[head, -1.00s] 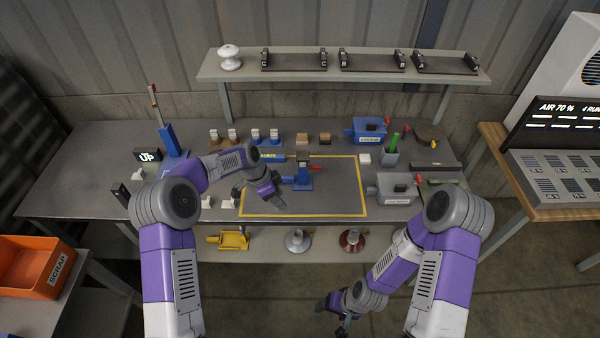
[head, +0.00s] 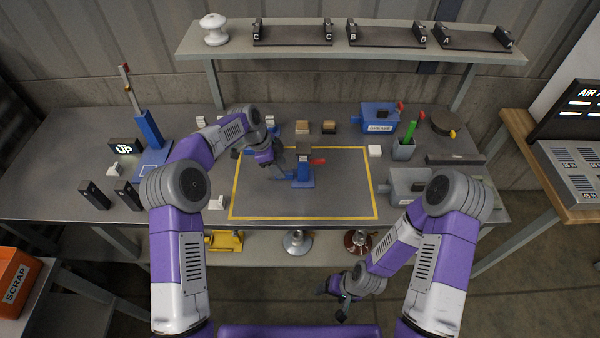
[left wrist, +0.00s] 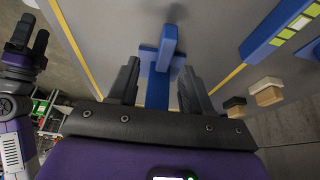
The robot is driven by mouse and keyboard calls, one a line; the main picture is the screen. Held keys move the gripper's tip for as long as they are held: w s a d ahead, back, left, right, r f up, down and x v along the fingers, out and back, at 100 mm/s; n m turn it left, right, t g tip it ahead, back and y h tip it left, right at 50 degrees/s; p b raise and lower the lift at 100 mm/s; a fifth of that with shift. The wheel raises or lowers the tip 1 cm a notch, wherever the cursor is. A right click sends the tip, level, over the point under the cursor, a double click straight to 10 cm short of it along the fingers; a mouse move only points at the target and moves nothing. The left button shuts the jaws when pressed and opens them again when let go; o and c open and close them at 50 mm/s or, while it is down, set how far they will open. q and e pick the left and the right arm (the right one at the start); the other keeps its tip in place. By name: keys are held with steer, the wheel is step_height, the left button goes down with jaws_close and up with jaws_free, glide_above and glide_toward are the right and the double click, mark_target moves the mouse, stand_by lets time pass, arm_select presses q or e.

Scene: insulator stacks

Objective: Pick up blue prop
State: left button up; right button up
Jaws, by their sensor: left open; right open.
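The blue prop (head: 303,181) stands inside the yellow outline on the workbench, with a dark top and a red handle pointing right. My left gripper (head: 281,170) is just left of it, with jaws open. In the left wrist view, a blue upright piece with a crossbar (left wrist: 159,62) shows in the gap between the dark open fingers (left wrist: 156,85). Contact cannot be told. My right gripper (head: 342,302) hangs open and empty in front of the bench, and it also shows at the left of the left wrist view (left wrist: 24,42).
Around the outline stand wooden blocks (head: 302,127), a blue box (head: 380,118), a grey box (head: 408,186), a cup with a green item (head: 404,149) and a blue post stand (head: 148,130). A shelf (head: 350,48) spans the back. The outlined front area is clear.

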mark_target(295, 169)
arm_select(q)
steer(key=x, duration=0.3)
steer(key=b+x, duration=0.1)
steer(key=x, duration=0.1)
steer(key=shift+w+f, duration=0.1)
steer(key=shift+w, duration=0.2)
jaws_close()
